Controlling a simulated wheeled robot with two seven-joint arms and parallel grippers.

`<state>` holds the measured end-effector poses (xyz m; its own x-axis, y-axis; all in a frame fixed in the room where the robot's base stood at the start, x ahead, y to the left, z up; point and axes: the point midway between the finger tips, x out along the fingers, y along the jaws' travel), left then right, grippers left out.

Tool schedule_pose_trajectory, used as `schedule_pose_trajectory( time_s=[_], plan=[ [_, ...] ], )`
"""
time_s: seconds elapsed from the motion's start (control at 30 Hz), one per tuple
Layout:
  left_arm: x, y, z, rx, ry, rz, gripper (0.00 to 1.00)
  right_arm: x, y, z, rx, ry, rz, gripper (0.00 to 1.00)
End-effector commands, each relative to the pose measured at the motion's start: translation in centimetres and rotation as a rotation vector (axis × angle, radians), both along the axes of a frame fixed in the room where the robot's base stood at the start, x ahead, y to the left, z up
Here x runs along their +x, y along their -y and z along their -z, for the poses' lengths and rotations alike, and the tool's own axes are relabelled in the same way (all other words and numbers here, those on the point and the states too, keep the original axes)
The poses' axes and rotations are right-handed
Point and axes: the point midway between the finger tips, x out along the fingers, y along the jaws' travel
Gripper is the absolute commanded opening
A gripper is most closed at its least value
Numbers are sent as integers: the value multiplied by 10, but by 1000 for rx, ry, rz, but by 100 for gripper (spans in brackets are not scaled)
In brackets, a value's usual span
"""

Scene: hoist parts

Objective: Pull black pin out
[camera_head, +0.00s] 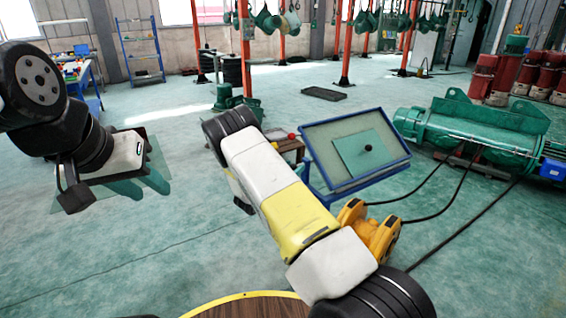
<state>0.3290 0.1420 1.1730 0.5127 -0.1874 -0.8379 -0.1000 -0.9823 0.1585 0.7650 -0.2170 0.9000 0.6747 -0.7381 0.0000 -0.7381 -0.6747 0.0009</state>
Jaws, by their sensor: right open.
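A small round black pin head (368,147) shows on a green plate (350,160) in a blue-framed tray (398,168), right of centre. My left gripper (140,187) is at the left, well apart from the tray, over open floor. Its fingers blend with the green floor, so their gap is unclear. My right arm crosses the middle, left of and in front of the tray. My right gripper (241,192) is mostly hidden behind this arm; only dark parts show. It is open and apart from the pin.
An orange hoist block (372,230) stands just below the tray, beside my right arm. A large green hoist drum (480,135) with trailing black cables lies to the right. A round, yellow-rimmed wooden surface (250,305) is at the bottom.

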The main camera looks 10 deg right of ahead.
Motion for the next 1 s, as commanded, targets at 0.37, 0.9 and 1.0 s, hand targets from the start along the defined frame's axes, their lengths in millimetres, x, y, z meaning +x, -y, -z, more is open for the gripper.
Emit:
schedule_pose_trajectory(
  time_s=[0.37,0.9,1.0],
  plan=[
    [0,0,0,0,0,0,36,5,5,0,0,0,-1,46],
    [0,0,0,0,0,0,36,6,3,-1,1,1,-5,0],
    [0,0,0,0,0,0,36,6,3,-1,1,1,-6,0]
  ],
)
